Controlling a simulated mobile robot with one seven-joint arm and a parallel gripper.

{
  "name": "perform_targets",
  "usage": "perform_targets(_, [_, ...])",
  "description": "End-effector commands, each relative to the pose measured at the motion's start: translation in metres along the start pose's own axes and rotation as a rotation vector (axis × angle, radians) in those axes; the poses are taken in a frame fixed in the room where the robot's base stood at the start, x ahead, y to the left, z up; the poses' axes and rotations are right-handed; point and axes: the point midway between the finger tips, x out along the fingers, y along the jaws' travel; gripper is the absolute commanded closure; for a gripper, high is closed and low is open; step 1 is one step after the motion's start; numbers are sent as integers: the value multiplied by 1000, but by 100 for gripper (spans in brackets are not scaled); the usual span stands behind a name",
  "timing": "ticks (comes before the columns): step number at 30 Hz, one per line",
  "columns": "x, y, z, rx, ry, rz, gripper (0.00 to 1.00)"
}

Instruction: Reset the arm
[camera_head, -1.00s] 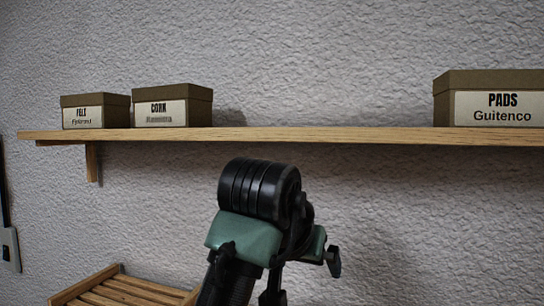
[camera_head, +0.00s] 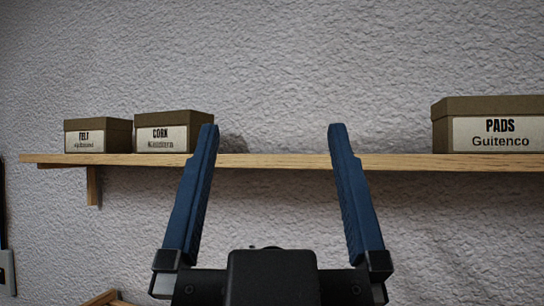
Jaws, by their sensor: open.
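My gripper (camera_head: 272,135) is at the lower middle of the head camera view. Its two blue fingers point up and stand wide apart, with nothing between them. The black gripper body is at the bottom edge. The fingertips appear in front of the wooden shelf, and the left fingertip overlaps the right edge of the box labelled CORN (camera_head: 170,123) in the picture. I cannot tell how far they are from the shelf. The rest of my arm is out of view.
A wooden shelf (camera_head: 270,161) runs along the rough grey wall. A FELT box (camera_head: 97,128) and the CORN box stand at its left, a PADS box (camera_head: 490,110) at its right. The shelf's middle is bare. A slatted wooden piece (camera_head: 101,298) shows at lower left.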

Motion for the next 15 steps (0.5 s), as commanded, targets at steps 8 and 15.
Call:
perform_targets(8, [-25, 0, 24, 2, -2, -1, 0])
perform_targets(15, [-52, -2, 51, 8, -2, -6, 0])
